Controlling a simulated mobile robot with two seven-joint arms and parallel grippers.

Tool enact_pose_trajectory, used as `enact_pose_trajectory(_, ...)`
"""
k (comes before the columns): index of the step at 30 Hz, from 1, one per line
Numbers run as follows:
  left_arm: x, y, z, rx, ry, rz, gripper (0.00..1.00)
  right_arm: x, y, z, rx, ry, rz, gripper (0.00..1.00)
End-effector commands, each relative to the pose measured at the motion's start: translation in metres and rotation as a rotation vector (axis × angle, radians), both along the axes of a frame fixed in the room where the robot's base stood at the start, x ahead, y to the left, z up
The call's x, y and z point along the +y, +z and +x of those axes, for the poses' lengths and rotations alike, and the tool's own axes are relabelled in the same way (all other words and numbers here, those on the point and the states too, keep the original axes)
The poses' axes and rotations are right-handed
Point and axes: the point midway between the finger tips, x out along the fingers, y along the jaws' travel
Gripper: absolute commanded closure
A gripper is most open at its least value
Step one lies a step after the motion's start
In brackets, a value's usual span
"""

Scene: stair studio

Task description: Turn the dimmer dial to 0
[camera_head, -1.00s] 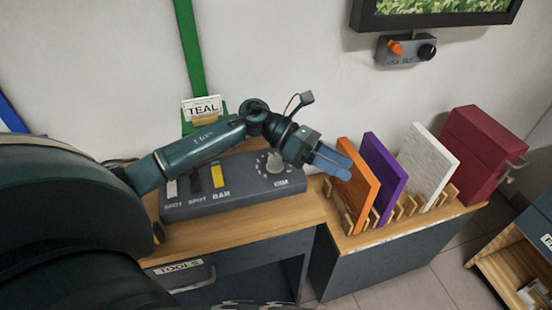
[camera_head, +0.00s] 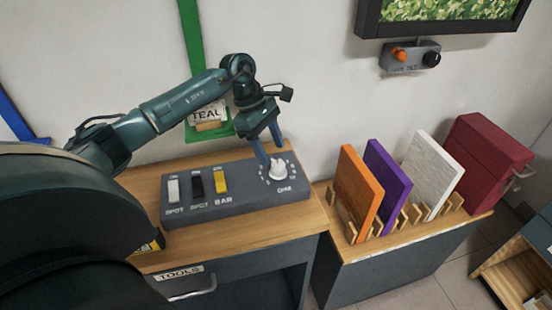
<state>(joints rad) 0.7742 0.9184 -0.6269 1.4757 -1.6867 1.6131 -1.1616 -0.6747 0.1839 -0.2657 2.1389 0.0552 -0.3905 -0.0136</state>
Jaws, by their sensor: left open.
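The grey control box (camera_head: 240,201) lies on the wooden cabinet top and carries the white dimmer dial (camera_head: 279,170) at its right end, above the label DIM. A ring of marks surrounds the dial; the numbers are too small to read. My left gripper (camera_head: 270,150) points down just above and behind the dial. Its blue fingers are apart, one to the left of the dial and one behind it. I cannot tell whether they touch it. My right gripper is not in view.
White, black and yellow switches (camera_head: 220,181) stand left of the dial on the box. A rack with orange (camera_head: 357,190), purple (camera_head: 386,185) and white (camera_head: 433,173) panels and a red box (camera_head: 487,155) stands to the right. The TEAL card (camera_head: 207,113) is behind my arm.

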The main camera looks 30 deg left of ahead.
Motion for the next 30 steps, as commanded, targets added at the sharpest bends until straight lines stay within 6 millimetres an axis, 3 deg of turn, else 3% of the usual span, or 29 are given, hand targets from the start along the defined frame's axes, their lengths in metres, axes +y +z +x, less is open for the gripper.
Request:
enact_pose_trajectory(3, -0.009, -0.019, 0.0, 0.003, -0.001, -0.002, 0.45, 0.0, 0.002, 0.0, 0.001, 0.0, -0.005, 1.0)
enact_pose_trajectory(9, -0.016, -0.038, 0.001, 0.0, 0.001, -0.001, 0.45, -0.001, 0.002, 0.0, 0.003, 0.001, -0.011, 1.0)
enact_pose_trajectory(20, -0.017, -0.042, 0.002, -0.001, 0.001, 0.0, 0.45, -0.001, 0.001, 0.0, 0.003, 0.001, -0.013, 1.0)
enact_pose_trajectory(30, -0.017, -0.041, 0.002, -0.001, 0.001, -0.001, 0.73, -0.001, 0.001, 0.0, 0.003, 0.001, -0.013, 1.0)
